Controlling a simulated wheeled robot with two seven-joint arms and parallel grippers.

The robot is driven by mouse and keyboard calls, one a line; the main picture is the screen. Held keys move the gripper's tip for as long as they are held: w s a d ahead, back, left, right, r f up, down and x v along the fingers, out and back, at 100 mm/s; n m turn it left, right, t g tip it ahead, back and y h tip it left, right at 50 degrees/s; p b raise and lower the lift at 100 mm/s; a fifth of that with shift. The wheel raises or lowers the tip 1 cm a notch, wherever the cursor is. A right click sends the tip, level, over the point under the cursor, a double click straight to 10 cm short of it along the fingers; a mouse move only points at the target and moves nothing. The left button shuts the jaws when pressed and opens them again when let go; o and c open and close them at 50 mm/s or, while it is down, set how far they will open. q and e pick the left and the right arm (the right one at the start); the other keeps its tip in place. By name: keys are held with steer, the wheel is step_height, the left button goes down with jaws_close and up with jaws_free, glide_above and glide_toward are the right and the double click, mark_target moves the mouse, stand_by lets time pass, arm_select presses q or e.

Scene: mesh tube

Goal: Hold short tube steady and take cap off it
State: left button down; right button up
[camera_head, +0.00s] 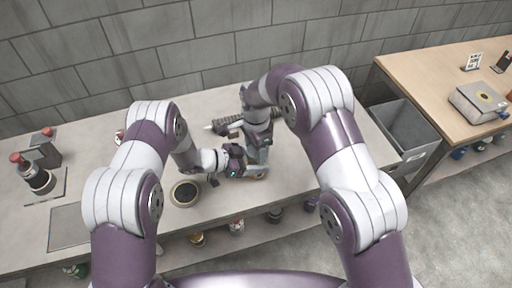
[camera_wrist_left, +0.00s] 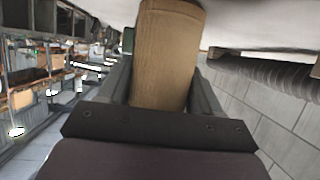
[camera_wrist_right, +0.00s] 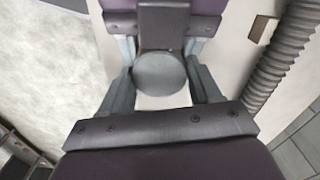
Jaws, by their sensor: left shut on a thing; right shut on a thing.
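The short tube (camera_wrist_left: 166,55) is a tan, brownish cylinder between the fingers of my left gripper (camera_wrist_left: 163,80) in the left wrist view. The cap (camera_wrist_right: 160,73) shows in the right wrist view as a grey round disc, seen end-on between the fingers of my right gripper (camera_wrist_right: 162,80). Both grippers are shut on their things and close together above the front part of the table. In the head view, my left gripper (camera_head: 232,162) and right gripper (camera_head: 258,160) hide most of the tube and cap. I cannot tell whether cap and tube touch.
A dark ribbed mesh tube (camera_head: 200,126) lies behind the grippers on the grey table (camera_head: 290,150). A round dark-topped container (camera_head: 185,193) stands at the front. A grey bin (camera_head: 405,130) and wooden table (camera_head: 430,75) are at right.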

steer(key=shift+r, duration=0.15)
steer(key=shift+r, duration=0.95)
step_height(320, 180, up, 4)
steer(key=shift+r, duration=0.1)
arm_select(q)
steer(key=shift+c, duration=0.6)
jaws_free()
